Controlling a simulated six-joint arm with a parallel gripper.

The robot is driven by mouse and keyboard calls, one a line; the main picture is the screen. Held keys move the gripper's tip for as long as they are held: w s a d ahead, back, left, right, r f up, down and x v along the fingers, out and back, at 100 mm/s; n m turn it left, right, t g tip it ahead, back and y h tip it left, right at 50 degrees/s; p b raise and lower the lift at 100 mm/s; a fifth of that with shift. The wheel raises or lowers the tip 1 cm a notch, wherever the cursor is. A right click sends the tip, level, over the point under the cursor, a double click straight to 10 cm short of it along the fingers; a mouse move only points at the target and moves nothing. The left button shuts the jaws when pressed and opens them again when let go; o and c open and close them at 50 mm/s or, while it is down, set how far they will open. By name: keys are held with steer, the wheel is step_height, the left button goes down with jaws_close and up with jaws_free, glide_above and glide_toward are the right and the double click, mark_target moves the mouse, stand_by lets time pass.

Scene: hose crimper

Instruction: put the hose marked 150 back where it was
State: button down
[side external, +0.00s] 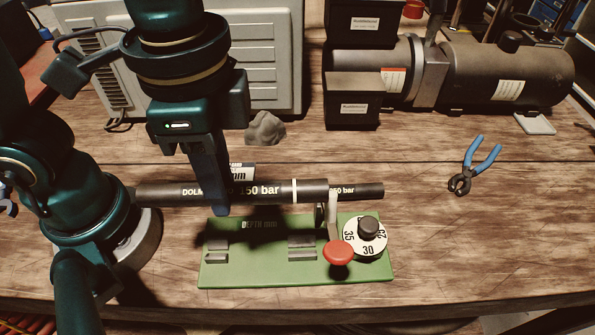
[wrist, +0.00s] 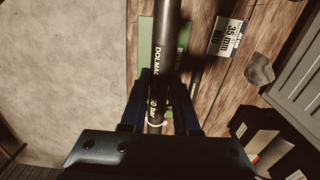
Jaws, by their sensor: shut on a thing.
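The held hose (side external: 262,190) is a black tube printed "DOLM…" and "150 bar", with a pale ring near its right end. My gripper (side external: 216,205) is shut on it left of its middle and holds it level over the green fixture plate (side external: 270,268). In the wrist view the hose (wrist: 166,35) runs between my fingers (wrist: 160,85). A thinner dark length (side external: 362,191) marked "50 bar" shows past the hose's right end; I cannot tell whether it is a separate hose. The first digit there is hidden.
The plate carries grey blocks (side external: 302,248), a dial (side external: 366,237), a red knob (side external: 339,252) and an upright grey lever close to the hose. A "35 mm" card (wrist: 228,38) lies behind. Pliers (side external: 473,165), a grey lump (side external: 265,129) and dark boxes (side external: 352,100) stand farther back.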

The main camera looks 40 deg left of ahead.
steer(key=w+r, duration=0.2)
steer(key=w, duration=0.8)
glide_toward(318, 167)
steer(key=shift+f, duration=3.2)
steer(key=shift+f, duration=0.15)
steer(key=c, duration=0.7)
jaws_free()
steer(key=shift+o, duration=0.2)
